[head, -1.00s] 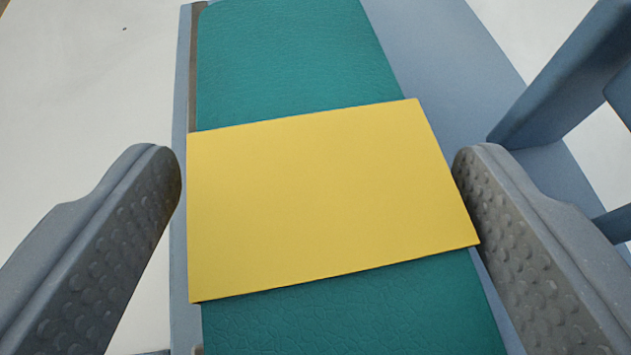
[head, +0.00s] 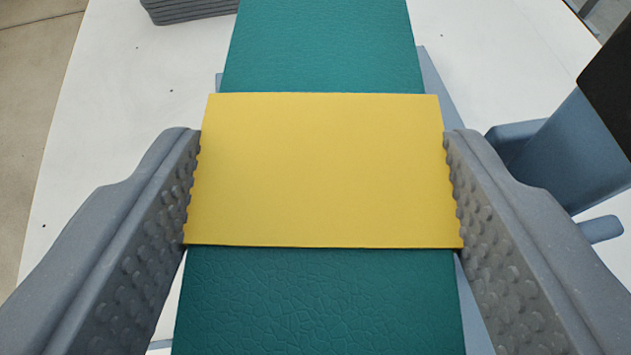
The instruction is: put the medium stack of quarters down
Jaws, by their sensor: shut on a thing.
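The medium stack of quarters is a long teal, leather-textured stack (head: 320,300) with a wide yellow band (head: 322,200) around its middle. It runs up the centre of the head view, and its near end is cut off by the bottom edge. My gripper (head: 322,140) is shut on it, one dimpled finger pressed to each side at the yellow band. The stack sits straight between the fingers. Its underside is hidden, so I cannot tell how high it is above what lies below.
A white tabletop (head: 110,130) lies below, with bare room on the left. Blue-grey parts (head: 570,150) with a dark piece stand close on the right. A dark grey layered pile (head: 190,8) is at the top left. Floor (head: 30,100) shows beyond the table's left edge.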

